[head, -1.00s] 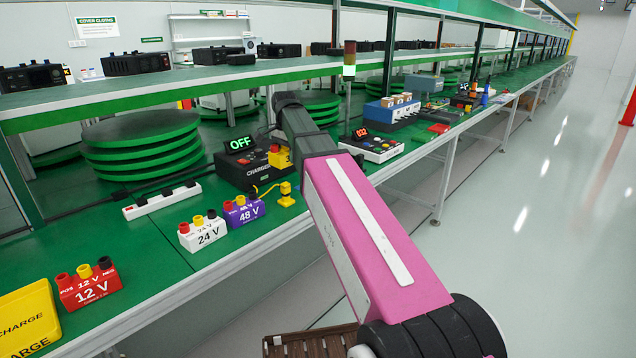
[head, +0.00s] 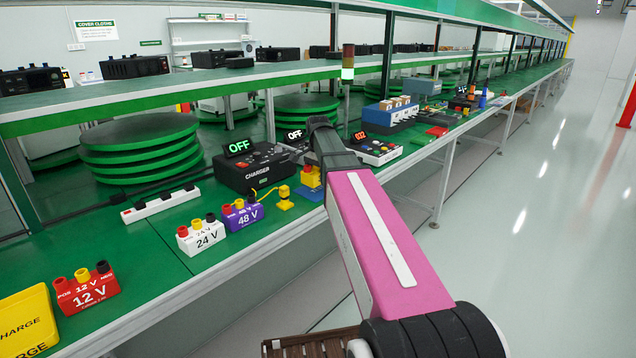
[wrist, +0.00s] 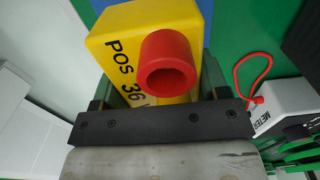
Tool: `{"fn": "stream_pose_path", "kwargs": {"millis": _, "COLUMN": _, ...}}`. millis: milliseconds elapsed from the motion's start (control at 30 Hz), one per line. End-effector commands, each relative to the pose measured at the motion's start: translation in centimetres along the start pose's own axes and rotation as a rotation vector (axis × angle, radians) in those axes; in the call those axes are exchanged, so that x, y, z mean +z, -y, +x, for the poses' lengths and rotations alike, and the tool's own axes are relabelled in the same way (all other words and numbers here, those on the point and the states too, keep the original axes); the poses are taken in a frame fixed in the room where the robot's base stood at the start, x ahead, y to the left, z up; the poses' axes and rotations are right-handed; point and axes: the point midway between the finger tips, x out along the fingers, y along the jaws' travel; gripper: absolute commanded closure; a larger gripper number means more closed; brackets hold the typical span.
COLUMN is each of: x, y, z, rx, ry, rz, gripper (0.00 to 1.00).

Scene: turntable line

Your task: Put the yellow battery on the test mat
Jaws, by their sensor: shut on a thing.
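The yellow battery (wrist: 125,30) fills the upper middle of the wrist view, with "POS 36" lettering and a red terminal (wrist: 166,65) facing me. My gripper (wrist: 155,115) is shut on it. In the head view the battery (head: 310,178) shows as a small yellow block, partly hidden by my arm, at the front edge of the green bench. A flat blue patch (wrist: 255,9) shows behind the battery in the wrist view; it may be the test mat, but I cannot tell for sure. Contact under the battery is hidden.
A black charger (head: 245,172) and a yellow plug (head: 285,198) on a cable stand left of my gripper. A purple 48 V battery (head: 242,216), a white 24 V one (head: 202,239) and a red 12 V one (head: 88,293) line the front. A meter (wrist: 285,103) with a red lead is to the right.

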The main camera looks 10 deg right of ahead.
Motion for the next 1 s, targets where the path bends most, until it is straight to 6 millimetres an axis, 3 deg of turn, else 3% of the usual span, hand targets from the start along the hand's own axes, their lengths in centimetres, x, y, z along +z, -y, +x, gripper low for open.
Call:
{"fn": "stream_pose_path", "kwargs": {"millis": 233, "x": 0.1, "y": 0.0, "z": 2.9, "rx": 0.001, "ry": 0.001, "rz": 0.0, "gripper": 0.78}}
{"fn": "stream_pose_path", "kwargs": {"millis": 667, "x": 0.0, "y": 0.0, "z": 3.5, "rx": 0.0, "ry": 0.0, "rz": 0.0, "gripper": 0.78}}
{"fn": "stream_pose_path", "kwargs": {"millis": 700, "x": 0.0, "y": 0.0, "z": 3.5, "rx": 0.0, "ry": 0.0, "rz": 0.0, "gripper": 0.26}}
{"fn": "stream_pose_path", "kwargs": {"millis": 767, "x": 0.1, "y": 0.0, "z": 3.5, "rx": 0.0, "ry": 0.0, "rz": 0.0, "gripper": 0.06}}
{"fn": "stream_pose_path", "kwargs": {"millis": 1000, "x": 0.1, "y": 0.0, "z": 3.5, "rx": 0.0, "ry": 0.0, "rz": 0.0, "gripper": 0.06}}
